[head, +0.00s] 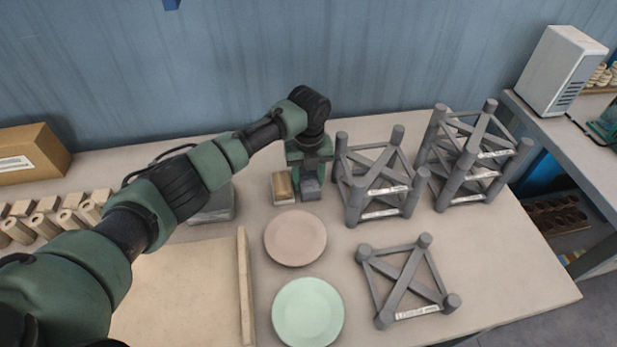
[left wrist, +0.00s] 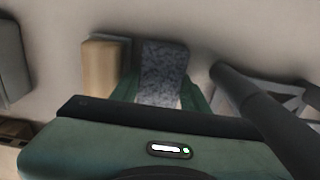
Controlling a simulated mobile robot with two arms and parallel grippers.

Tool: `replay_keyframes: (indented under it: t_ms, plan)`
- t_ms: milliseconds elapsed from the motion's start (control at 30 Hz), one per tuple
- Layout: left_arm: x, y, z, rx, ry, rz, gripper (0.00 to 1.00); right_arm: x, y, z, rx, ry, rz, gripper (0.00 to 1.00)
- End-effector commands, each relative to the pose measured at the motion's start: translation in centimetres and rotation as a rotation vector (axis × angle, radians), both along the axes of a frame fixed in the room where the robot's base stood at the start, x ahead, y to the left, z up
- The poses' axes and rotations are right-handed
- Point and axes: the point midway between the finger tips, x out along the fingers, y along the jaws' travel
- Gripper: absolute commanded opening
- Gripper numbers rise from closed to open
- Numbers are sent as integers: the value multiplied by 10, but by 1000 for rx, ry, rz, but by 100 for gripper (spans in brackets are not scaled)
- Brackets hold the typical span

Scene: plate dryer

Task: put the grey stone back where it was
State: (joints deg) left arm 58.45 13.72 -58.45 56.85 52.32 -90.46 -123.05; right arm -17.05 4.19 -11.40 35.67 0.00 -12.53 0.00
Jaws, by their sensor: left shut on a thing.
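The grey stone (head: 311,189) is a small speckled block, held upright at the back of the table. My left gripper (head: 308,180) is shut on it from above. In the left wrist view the stone (left wrist: 162,70) sits between my two green fingers (left wrist: 160,95). Just left of it is a tan block (head: 282,183) on a pale base; it also shows in the left wrist view (left wrist: 102,65). I cannot tell whether the stone touches the table or hangs just above it. My right gripper is not in view.
Grey frame racks (head: 378,187) stand close on the right, with another (head: 470,165) beyond and a low one (head: 407,283) in front. A pink plate (head: 295,238) and a green plate (head: 308,313) lie in front. A wooden strip (head: 245,285) edges a board.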

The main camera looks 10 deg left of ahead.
Motion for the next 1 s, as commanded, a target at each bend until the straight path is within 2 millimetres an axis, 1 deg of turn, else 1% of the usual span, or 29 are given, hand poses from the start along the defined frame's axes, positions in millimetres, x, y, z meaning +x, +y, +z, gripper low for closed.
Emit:
replay_keyframes:
  t_ms: [133, 300, 400, 433, 467, 767, 833, 867, 967, 1000]
  plan:
    - [1, 0, -4, 0, -2, 0, 7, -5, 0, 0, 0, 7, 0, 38]
    - [1, 0, -4, 0, -2, 0, 7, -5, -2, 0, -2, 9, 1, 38]
    - [1, 0, -7, -1, -2, 0, 7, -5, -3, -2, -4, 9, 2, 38]
    - [0, 0, -7, -1, -1, 1, 51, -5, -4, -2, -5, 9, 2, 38]
    - [0, 0, -6, -1, -1, 1, 54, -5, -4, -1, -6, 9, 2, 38]
    - [0, 0, -5, -1, -1, 0, 54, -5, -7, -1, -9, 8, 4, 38]
    - [0, 0, -1, -1, -1, 0, 54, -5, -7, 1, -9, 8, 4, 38]
    - [1, 0, 0, 0, -2, 0, 54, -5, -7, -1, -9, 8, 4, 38]
    - [1, 0, 12, -2, -4, 0, 54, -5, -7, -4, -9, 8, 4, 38]
    - [2, 0, 20, -2, -5, 0, 54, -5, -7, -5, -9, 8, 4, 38]
